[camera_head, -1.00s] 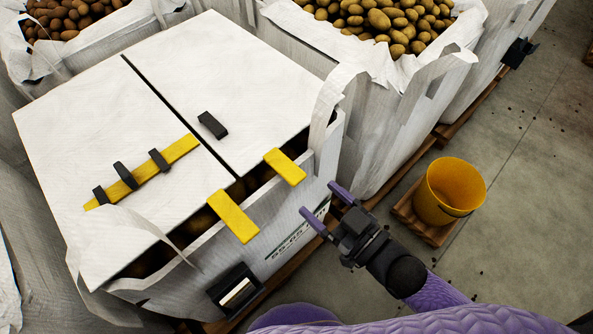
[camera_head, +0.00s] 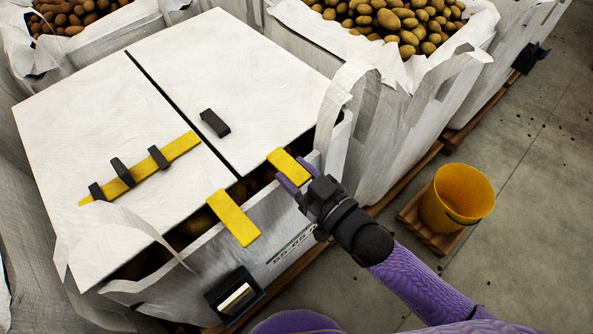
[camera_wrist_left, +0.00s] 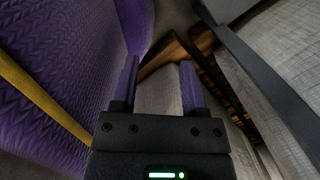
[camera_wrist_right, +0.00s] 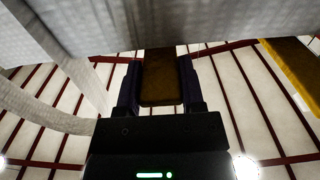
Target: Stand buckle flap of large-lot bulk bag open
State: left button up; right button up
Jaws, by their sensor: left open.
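The white bulk bag (camera_head: 255,218) in front has two white top panels, the left (camera_head: 110,118) and the right (camera_head: 235,75), both lying flat. Two yellow flaps hang at its right edge: a nearer one (camera_head: 234,218) and a farther one (camera_head: 284,160). My right gripper (camera_head: 294,174) is at the farther flap. In the right wrist view this dark yellow flap (camera_wrist_right: 161,82) sits between the spread fingers (camera_wrist_right: 160,65); I cannot tell whether they touch it. My left gripper (camera_wrist_left: 159,65) is open and empty, low beside pale fabric; it is outside the head view.
A yellow bar (camera_head: 140,170) with black loops lies on the left panel; a black loop (camera_head: 214,123) lies on the right panel. A black box (camera_head: 234,296) is on the bag's side. Potato-filled bags (camera_head: 430,75) stand behind.

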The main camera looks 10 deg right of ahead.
grip_shut()
jog(key=r+m+p, duration=0.1)
jog(key=r+p, duration=0.2)
jog(key=r+m+p, duration=0.1)
jog(key=r+p, duration=0.1)
jog(key=p, duration=0.1)
jog(key=w+d+r+m+p, duration=0.1)
jog(key=r+p, duration=0.1)
jog(key=r, duration=0.1)
jog(key=shift+d+r+m+p, duration=0.1)
jog(key=shift+r+m+p, duration=0.2)
jog(key=shift+m+p, duration=0.1)
jog(key=shift+w+d+r+p, duration=0.3)
jog(key=shift+d+r+p, duration=0.2)
jog(key=shift+r+p, duration=0.25)
jog(key=o, duration=0.7)
grip_release()
jog(key=shift+o, duration=0.4)
pick_arm(q)
notch_tip(320, 180, up, 10)
jog(key=w+d+t, duration=0.1)
jog(key=w+d, duration=0.1)
jog(key=w, duration=0.1)
jog(key=shift+h, duration=0.3)
